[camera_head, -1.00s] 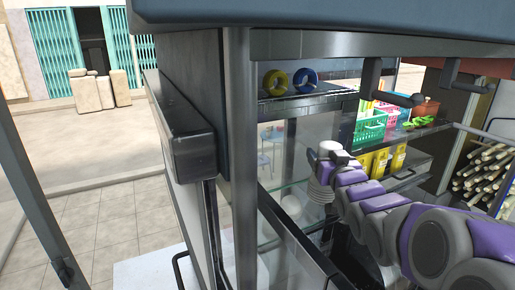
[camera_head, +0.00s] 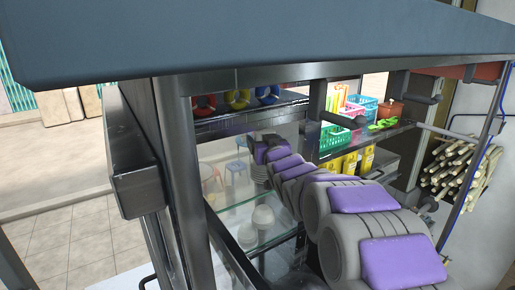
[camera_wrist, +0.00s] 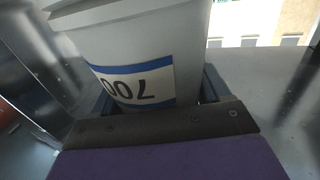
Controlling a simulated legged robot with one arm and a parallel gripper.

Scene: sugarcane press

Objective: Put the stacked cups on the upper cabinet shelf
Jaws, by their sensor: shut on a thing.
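In the wrist view, my gripper (camera_wrist: 155,96) is shut on the stacked cups (camera_wrist: 125,45), pale grey-white with a blue-and-white label whose "700" reads upside down. Nested rims show at the upper left. In the head view, my gripper (camera_head: 262,165) is at the far end of my arm, inside the cabinet and above a glass shelf (camera_head: 228,218). The held cups are mostly hidden there by my arm. Above and behind is a dark shelf (camera_head: 225,124) with coloured rings. I cannot tell whether the cups touch any shelf.
White rounded vessels (camera_head: 262,217) stand on glass inside the cabinet. A metal post (camera_head: 190,180) and the overhead canopy (camera_head: 250,40) frame the opening. Sugarcane (camera_head: 450,165) is stacked further right.

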